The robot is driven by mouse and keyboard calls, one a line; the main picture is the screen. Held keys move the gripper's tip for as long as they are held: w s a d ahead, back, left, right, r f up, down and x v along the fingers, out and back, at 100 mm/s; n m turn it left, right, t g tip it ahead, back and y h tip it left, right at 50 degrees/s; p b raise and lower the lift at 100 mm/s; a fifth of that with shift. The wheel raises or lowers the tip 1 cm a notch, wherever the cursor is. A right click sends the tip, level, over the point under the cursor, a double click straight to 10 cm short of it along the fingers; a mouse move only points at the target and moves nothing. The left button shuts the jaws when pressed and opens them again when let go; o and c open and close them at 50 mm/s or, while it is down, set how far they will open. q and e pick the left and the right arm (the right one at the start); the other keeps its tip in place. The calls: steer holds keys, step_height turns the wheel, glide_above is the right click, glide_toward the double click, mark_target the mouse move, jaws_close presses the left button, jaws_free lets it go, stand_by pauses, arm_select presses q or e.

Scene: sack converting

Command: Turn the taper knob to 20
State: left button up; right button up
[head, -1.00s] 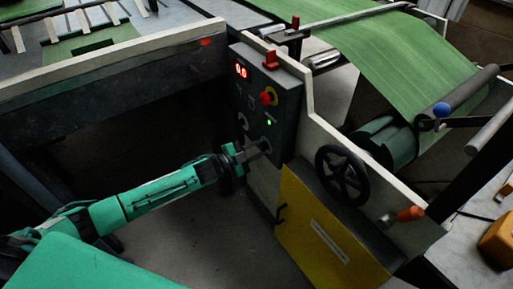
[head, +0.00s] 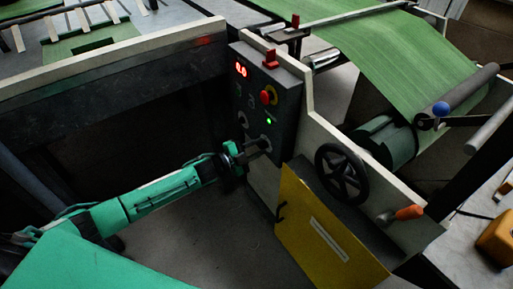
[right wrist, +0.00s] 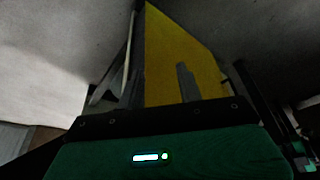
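The dark control panel (head: 270,90) stands at the middle of the head view. It has a red digital display (head: 240,69) that seems to read 0.0. Two round dials sit low on the panel: an upper one (head: 242,120) and a lower one, largely covered by my left gripper (head: 259,146). The dial markings are too small to read. My left gripper reaches in from the left with its fingers at the lower dial; whether they touch or grip it cannot be told. My right gripper (right wrist: 162,85) shows two separated grey fingers with nothing between them.
A red-and-yellow stop button (head: 268,96) and a green lamp (head: 268,121) are above the lower dial. A yellow panel (head: 322,235), a black handwheel (head: 342,173) and an orange handle (head: 409,212) are to the right. Open floor lies below the left arm.

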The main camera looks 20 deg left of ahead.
arm_select(q)
steer(key=o, duration=0.3)
steer(key=shift+s+a, duration=0.1)
steer(key=v, duration=1.3)
steer(key=shift+s+a+p, duration=0.2)
steer(key=shift+p, duration=0.1)
steer(key=shift+d, duration=0.1)
